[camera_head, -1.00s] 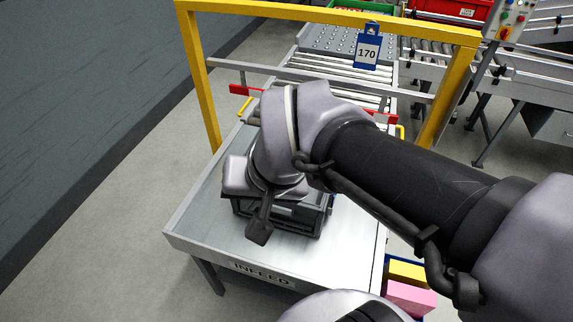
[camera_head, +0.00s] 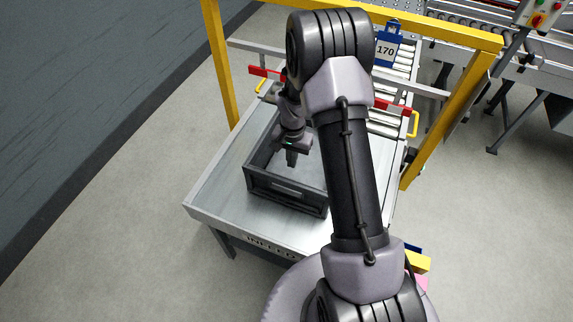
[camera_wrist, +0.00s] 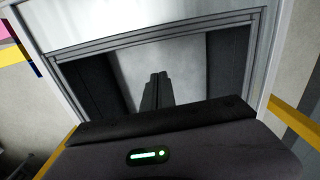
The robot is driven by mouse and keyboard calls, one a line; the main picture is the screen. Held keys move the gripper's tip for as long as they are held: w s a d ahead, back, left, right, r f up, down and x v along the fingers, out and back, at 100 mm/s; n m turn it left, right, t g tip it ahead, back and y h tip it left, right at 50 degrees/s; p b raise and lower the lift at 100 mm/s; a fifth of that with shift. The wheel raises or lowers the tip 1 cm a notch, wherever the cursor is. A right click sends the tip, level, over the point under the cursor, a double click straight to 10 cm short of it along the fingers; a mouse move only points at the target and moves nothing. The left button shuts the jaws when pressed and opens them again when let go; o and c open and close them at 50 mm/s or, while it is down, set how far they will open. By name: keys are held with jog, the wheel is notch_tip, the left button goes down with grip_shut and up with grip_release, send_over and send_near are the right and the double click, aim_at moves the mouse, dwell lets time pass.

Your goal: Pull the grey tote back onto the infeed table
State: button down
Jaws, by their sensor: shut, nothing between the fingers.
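The grey tote (camera_head: 270,187) is a dark, open-topped box resting on the metal infeed table (camera_head: 217,197). Its near wall with a lighter handle slot faces me. My arm hides its right rear part. My gripper (camera_head: 291,160) points down over the tote's opening, toward its rear. In the wrist view, the tote's rim (camera_wrist: 165,36) frames a bright floor between dark side walls. There, my gripper's fingers (camera_wrist: 158,78) are together, with nothing between them. I cannot tell how deep the fingertips reach.
Red bars (camera_head: 265,72) and a roller conveyor (camera_head: 392,90) lie behind the tote. Yellow and pink blocks sit at the table's right front. The floor at left is clear.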

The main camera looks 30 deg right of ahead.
notch_tip(320, 180, down, 9)
jog(key=shift+s+a+f+b, duration=0.1)
jog(key=shift+a+b, duration=0.05)
jog(key=shift+b, duration=0.8)
jog(key=shift+s+a+r, duration=0.25)
jog(key=shift+s+a, duration=1.05)
